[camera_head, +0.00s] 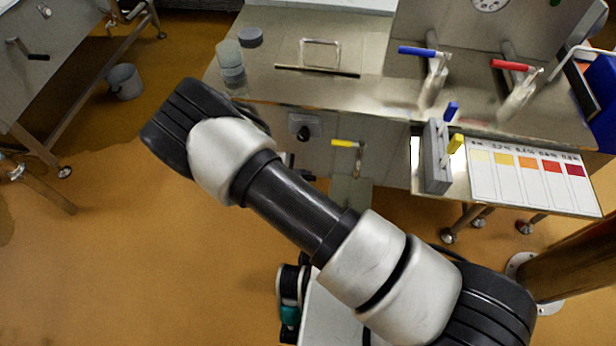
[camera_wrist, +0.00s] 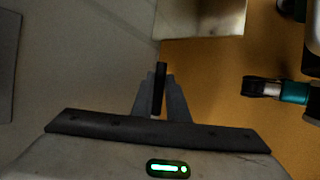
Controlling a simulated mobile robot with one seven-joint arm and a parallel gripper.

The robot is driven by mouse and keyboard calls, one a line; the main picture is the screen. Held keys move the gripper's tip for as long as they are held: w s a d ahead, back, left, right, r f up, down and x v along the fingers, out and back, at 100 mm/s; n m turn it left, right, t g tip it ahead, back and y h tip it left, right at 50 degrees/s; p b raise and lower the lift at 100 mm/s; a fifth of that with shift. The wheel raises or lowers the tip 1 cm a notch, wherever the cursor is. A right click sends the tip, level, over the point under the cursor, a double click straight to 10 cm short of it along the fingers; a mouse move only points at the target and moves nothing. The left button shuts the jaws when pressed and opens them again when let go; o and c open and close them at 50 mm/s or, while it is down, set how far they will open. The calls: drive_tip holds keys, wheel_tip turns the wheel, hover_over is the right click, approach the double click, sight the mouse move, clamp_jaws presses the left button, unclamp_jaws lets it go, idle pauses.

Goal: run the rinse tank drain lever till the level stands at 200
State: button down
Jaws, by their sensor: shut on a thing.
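The steel rinse tank bench (camera_head: 385,125) has a flat front face. In the wrist view my gripper (camera_wrist: 160,105) is shut on a narrow dark handle (camera_wrist: 160,78), which stands upright between its two fingers. The handle looks like a lever grip; its pivot and mount are not visible. In the head view my forearm covers the gripper and the handle. A yellow-handled valve (camera_head: 347,143) on the bench front is apart from the arm. No water level or scale for the level can be read in either view.
Blue (camera_head: 416,51) and red (camera_head: 510,65) levers stand on the bench top. A white dial (camera_head: 489,5) is cut off above. A colour chart (camera_head: 530,180) lies at right. A grey bucket (camera_head: 124,82) stands at left. Open floor (camera_head: 120,270) spreads at lower left.

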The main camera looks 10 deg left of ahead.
drive_tip(key=shift+a+f, duration=0.1)
drive_tip(key=shift+f, duration=0.05)
idle(0.5)
drive_tip(key=c, duration=1.7)
unclamp_jaws()
drive_tip(key=shift+c, duration=0.2)
drive_tip(key=p+v, duration=0.3)
drive_tip(key=v, duration=1.4)
drive_tip(key=shift+r, duration=0.3)
